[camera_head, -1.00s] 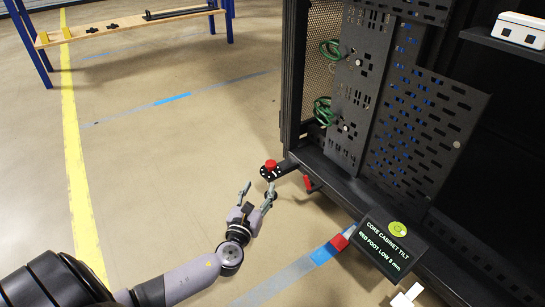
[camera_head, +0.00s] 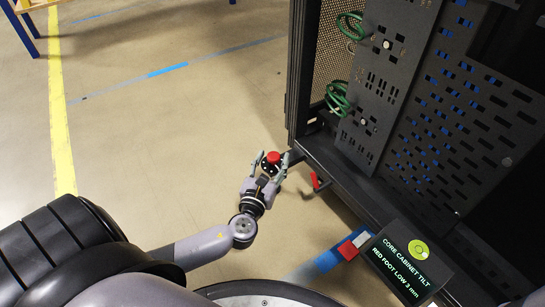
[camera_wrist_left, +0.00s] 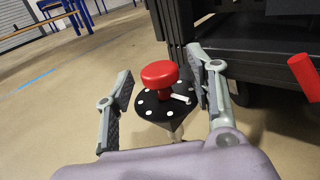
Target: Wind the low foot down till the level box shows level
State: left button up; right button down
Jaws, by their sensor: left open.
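The low foot has a red knob (camera_head: 273,157) on a black disc with white dots, at the near left corner of the black cabinet (camera_head: 297,90). In the left wrist view the red knob (camera_wrist_left: 160,73) sits above the disc (camera_wrist_left: 168,107). My left gripper (camera_head: 272,160) is open, with one finger on each side of the disc and knob. Gaps show between the fingers and the knob in the wrist view. The level box (camera_head: 410,262) reads "CORE CABINET TILT, RED FOOT LOW 3 mm", with a green bubble dial above the text. My right gripper is out of view.
Green cables (camera_head: 338,98) hang in the cabinet.

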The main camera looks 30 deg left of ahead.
pick_arm(q)
jog(key=shift+c, duration=0.3)
jog(key=c, duration=1.1)
jog(key=shift+a+m+h, duration=0.1)
jog(key=shift+m+h, duration=0.2)
